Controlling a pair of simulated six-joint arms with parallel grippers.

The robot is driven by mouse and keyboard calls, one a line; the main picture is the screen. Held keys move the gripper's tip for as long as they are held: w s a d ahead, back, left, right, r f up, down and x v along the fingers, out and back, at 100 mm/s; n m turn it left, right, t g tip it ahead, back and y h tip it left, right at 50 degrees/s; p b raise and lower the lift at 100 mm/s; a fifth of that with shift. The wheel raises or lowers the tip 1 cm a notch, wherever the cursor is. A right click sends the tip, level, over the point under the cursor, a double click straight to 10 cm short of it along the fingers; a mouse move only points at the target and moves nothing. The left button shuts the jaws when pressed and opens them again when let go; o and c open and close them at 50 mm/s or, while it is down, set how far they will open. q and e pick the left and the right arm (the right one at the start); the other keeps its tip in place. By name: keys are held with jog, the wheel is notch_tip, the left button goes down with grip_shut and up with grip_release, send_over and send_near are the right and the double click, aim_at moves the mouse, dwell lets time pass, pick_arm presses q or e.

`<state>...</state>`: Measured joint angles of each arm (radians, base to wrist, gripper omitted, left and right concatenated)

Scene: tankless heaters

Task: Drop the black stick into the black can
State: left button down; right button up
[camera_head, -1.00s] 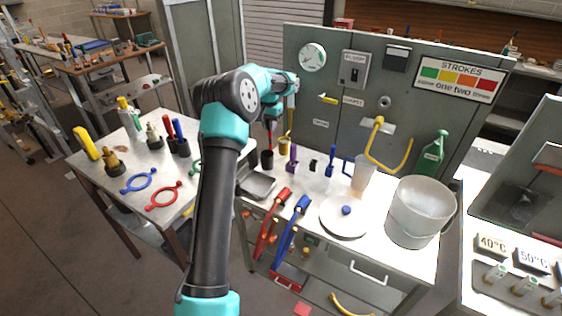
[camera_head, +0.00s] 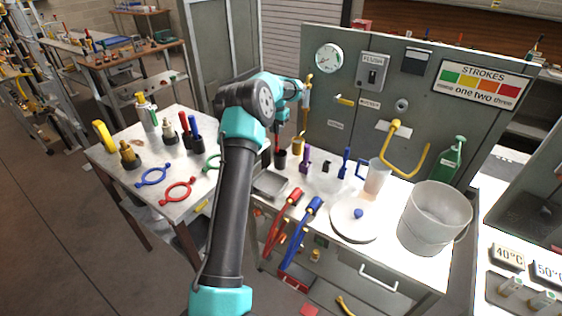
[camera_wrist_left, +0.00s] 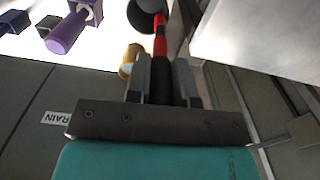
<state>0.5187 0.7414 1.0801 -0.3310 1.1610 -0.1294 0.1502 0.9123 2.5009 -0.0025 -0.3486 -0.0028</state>
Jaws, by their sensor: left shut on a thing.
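My left gripper (camera_wrist_left: 165,82) is shut on a stick that is black between the fingers and red beyond them. In the head view the left gripper (camera_head: 280,126) is above the back left of the workbench, partly hidden by my arm. The stick's red part (camera_head: 277,141) points down at the black can (camera_head: 280,159), which stands upright on the bench. In the left wrist view the red part (camera_wrist_left: 160,38) reaches to beside the dark can (camera_wrist_left: 145,14). I cannot tell whether its tip is inside the mouth. My right gripper is not in view.
A yellow can (camera_head: 298,146) stands close right of the black can. A purple tool (camera_head: 305,160) is further right, and a grey tray (camera_head: 270,183) lies in front. The grey panel (camera_head: 320,100) rises behind. A white bucket (camera_head: 433,218) stands at the bench's right.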

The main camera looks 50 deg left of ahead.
pick_arm(q)
jog(key=shift+f, duration=2.1)
jog(key=c, duration=0.9)
grip_release()
notch_tip(320, 180, up, 18)
jog(key=shift+f, duration=0.25)
